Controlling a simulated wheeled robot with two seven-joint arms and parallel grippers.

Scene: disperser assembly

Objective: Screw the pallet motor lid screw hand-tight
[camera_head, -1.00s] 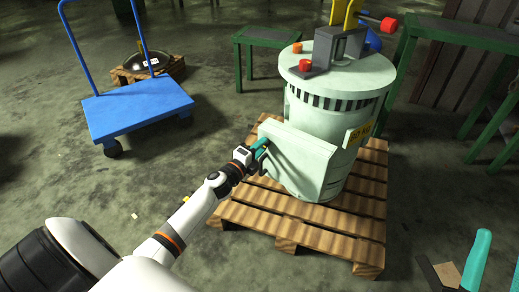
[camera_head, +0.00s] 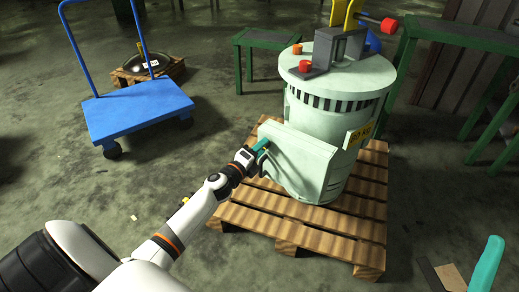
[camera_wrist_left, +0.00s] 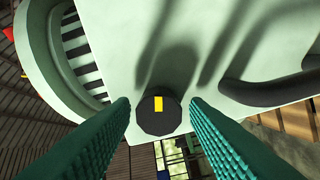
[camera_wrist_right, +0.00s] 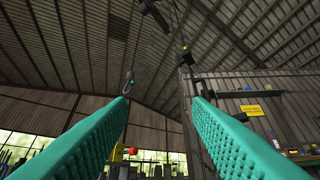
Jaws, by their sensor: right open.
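The pallet motor (camera_head: 310,115) is a pale green cylinder standing upright on a wooden pallet (camera_head: 320,240). Its lid (camera_head: 297,165) is a pale green plate on the side, also in the left wrist view (camera_wrist_left: 200,40). The lid screw (camera_wrist_left: 158,118) is a dark round knob with a yellow mark in the left wrist view; I cannot make it out in the head view. My left gripper (camera_head: 262,147) is at the lid's left edge, open, its fingers on either side of the knob with small gaps. My right gripper (camera_wrist_right: 160,100) is open and empty, facing the roof and far wall.
A blue cart (camera_head: 135,110) stands at the left, with a small pallet (camera_head: 125,75) behind it. A green table (camera_head: 268,38) stands behind the motor. Red and yellow parts (camera_head: 346,15) top the motor. The floor left of the large pallet is mostly clear.

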